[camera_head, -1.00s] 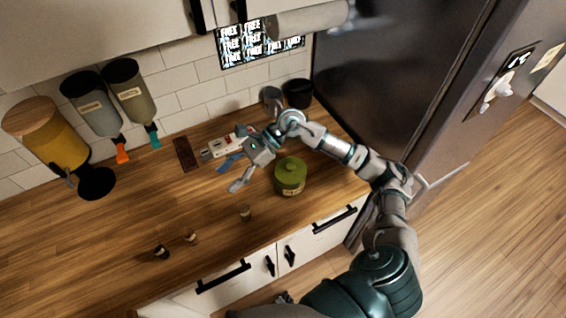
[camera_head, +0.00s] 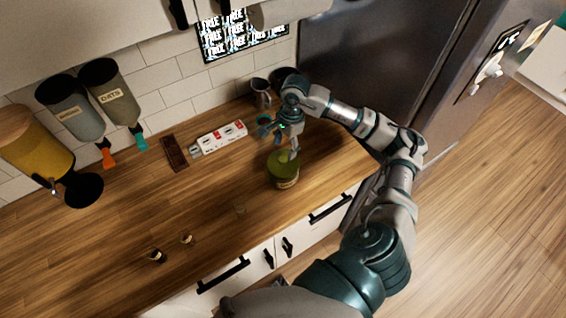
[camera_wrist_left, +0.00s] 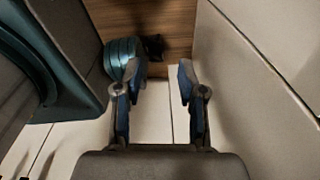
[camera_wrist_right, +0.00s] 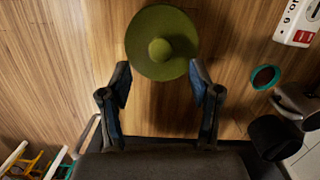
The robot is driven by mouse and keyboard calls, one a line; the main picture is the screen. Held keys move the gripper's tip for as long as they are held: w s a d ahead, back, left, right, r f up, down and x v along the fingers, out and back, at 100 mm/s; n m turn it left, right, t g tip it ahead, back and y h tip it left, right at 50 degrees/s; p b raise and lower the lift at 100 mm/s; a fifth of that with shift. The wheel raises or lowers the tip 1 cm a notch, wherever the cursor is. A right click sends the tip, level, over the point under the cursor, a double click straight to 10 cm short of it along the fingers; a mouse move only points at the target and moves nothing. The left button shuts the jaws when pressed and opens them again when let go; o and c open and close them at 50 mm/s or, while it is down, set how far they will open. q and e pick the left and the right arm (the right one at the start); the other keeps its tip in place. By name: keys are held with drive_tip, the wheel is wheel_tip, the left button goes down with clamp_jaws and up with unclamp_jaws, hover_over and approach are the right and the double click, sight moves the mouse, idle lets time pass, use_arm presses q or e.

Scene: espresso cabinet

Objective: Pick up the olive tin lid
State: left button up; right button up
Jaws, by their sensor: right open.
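The olive tin (camera_head: 287,182) stands upright on the wooden counter near its front right part. Its round olive lid (camera_head: 276,162) is on top; in the right wrist view the lid (camera_wrist_right: 147,28) shows from above with a round knob in the middle. My right gripper (camera_head: 281,146) is open and empty, close above and behind the lid in the head view. In the right wrist view its fingertips (camera_wrist_right: 160,76) are apart, just short of the lid, with the knob beyond the gap between them. My left gripper (camera_wrist_left: 160,74) is open and empty, away from the counter top.
A white power strip (camera_head: 220,138) and a dark brown bar (camera_head: 174,153) lie behind and left of the tin. A teal-rimmed round item (camera_wrist_right: 265,77) and dark cups are at the back right. Small pods (camera_head: 187,239) lie at the front left. The fridge (camera_head: 385,55) bounds the right.

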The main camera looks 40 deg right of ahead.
sight(284, 158)
drive_tip(key=shift+f, duration=0.7)
drive_tip(key=f, duration=0.2)
drive_tip(key=f+p, duration=0.1)
drive_tip(key=f, duration=0.1)
drive_tip(key=shift+a+f, duration=0.2)
drive_tip(key=shift+f, duration=0.1)
drive_tip(key=shift+w+a+f, duration=0.1)
drive_tip(key=shift+f, duration=0.15)
drive_tip(key=c, duration=1.1)
